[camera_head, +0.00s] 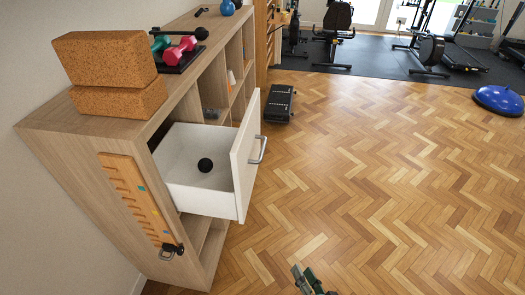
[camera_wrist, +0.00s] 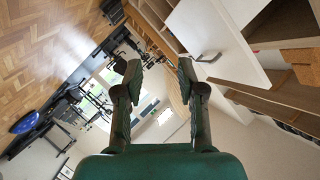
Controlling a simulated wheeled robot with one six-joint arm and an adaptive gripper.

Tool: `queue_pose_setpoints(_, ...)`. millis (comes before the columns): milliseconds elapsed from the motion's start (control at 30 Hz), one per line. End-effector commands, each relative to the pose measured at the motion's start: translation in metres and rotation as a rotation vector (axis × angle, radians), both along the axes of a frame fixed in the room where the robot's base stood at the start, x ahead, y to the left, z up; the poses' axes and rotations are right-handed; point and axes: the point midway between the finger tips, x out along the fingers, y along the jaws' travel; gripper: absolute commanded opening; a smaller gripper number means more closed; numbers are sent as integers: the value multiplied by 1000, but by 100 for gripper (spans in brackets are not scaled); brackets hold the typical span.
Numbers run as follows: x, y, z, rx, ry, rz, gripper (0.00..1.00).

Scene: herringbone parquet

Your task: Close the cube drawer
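The cube drawer (camera_head: 247,165) is pulled out of the wooden shelf unit, its white inside exposed.
The shelf unit (camera_head: 75,140) carries cork blocks (camera_head: 105,60) and dumbbells (camera_head: 178,50) on top. A black step-like object (camera_head: 279,103) stands on the floor beyond the drawer. Gym machines (camera_head: 335,30) and a blue balance dome (camera_head: 498,100) are farther back. The parquet right of the drawer is clear.

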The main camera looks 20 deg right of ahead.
Motion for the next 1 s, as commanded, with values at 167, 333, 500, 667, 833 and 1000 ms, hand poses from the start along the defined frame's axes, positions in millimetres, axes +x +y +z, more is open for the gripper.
queue_pose_setpoints(167,63,-9,11,162,-25,-9,39)
queue_pose_setpoints(333,118,-17,30,308,-41,2,39)
queue_pose_setpoints(500,171,-27,59,445,-55,29,39)
queue_pose_setpoints(667,216,-36,94,561,-62,67,39)
queue_pose_setpoints(833,248,-44,126,646,-61,105,39)
queue_pose_setpoints(1000,261,-48,142,687,-56,126,39)
